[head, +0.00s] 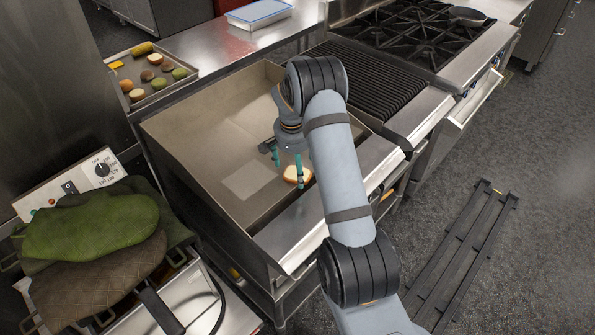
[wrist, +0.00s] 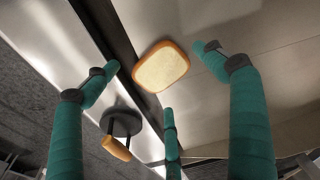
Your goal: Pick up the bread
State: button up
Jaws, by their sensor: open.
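The bread (head: 292,174) is a pale slice with a brown crust. It lies flat on the griddle (head: 195,140) near its front edge, partly covered by a finger in the head view. In the wrist view the bread (wrist: 160,68) shows whole, between and beyond the fingertips. My gripper (head: 287,165) is open, with teal fingers pointing down close above the bread. In the wrist view my gripper (wrist: 157,72) has its fingers spread around the slice with visible gaps, holding nothing.
The griddle has raised walls at its back and side. A tray (head: 155,97) of food pieces stands behind it. A ribbed grill (head: 365,80) and burners (head: 415,35) are to the right. Green and brown oven mitts (head: 95,230) lie at left. A dark orange-handled thing (wrist: 118,145) shows below the bread.

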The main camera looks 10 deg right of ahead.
jog(key=shift+w+d+f, duration=0.1)
jog(key=shift+w+f, duration=0.1)
jog(key=shift+f, duration=0.95)
jog(key=c, duration=0.3)
jog(key=c, duration=1)
jog(key=shift+o, duration=0.2)
